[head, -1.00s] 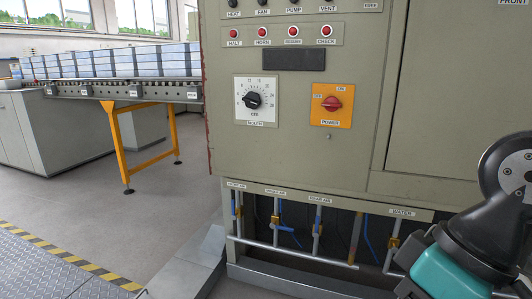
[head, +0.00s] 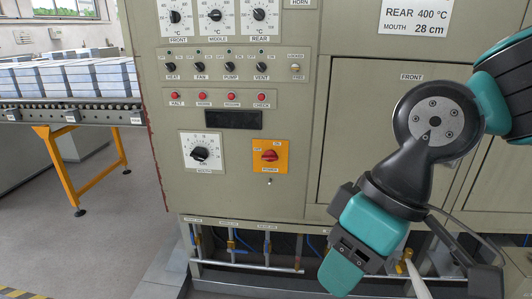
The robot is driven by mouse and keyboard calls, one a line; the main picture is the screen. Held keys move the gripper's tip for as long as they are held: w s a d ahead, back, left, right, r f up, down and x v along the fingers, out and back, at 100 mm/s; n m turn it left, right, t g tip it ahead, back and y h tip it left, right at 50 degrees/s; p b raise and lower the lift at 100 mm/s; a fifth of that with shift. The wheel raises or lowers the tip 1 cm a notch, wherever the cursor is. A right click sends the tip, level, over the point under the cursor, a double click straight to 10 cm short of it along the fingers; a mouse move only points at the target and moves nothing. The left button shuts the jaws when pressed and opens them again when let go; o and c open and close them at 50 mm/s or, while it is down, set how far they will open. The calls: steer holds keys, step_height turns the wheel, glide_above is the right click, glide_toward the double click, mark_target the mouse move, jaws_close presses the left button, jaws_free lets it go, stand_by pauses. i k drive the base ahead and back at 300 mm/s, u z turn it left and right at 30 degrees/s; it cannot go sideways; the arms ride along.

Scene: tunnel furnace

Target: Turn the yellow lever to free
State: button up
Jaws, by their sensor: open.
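The lever (head: 296,67) is a small, pale yellowish handle at the top right of the switch row on the grey-green panel. My gripper (head: 478,262) appears as a dark shape at the lower right, open and partly hidden. It is well below and right of the lever, apart from it.
A red POWER switch (head: 269,156), a MOUTH dial (head: 200,154) and a row of red buttons (head: 204,97) share the panel. Pipes with valves (head: 232,245) run below. A conveyor (head: 75,112) with blocks stands at left. Space directly before the lever is clear.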

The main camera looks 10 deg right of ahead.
mark_target(395, 258)
steer(key=z, duration=0.4)
steer(key=i, duration=0.55)
steer(key=z, duration=1.4)
